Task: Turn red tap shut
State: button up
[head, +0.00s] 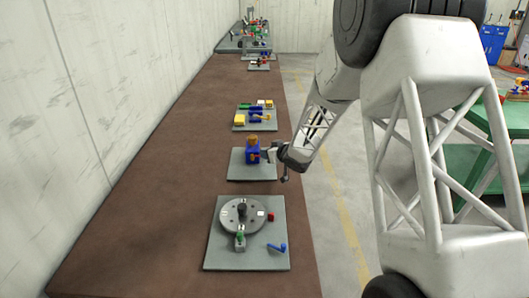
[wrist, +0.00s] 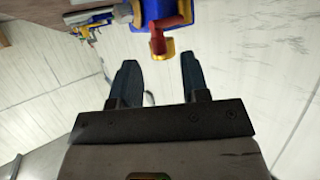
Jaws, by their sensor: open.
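The red tap (wrist: 168,30) shows in the wrist view at the top, a red handle on a blue body (wrist: 205,22) with yellow at its end. It lies beyond my fingertips, roughly in line with the gap between them, and no contact shows. In the head view the blue body (head: 252,156) with an orange top stands on a grey plate (head: 238,170); the red handle is too small to make out there. My gripper (wrist: 159,60) is open, its two dark fingers apart and nothing between them. In the head view my gripper (head: 271,155) is right beside the blue body.
A grey board (head: 222,256) with a round dial (head: 243,214), a blue lever (head: 277,248) and a red block (head: 271,217) is nearer. Another board with yellow and blue parts (head: 258,118) is behind. A wall (head: 110,100) runs along the left; brown bench (head: 150,190) is bare there.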

jog(key=shift+x, duration=1.65)
grip_shut()
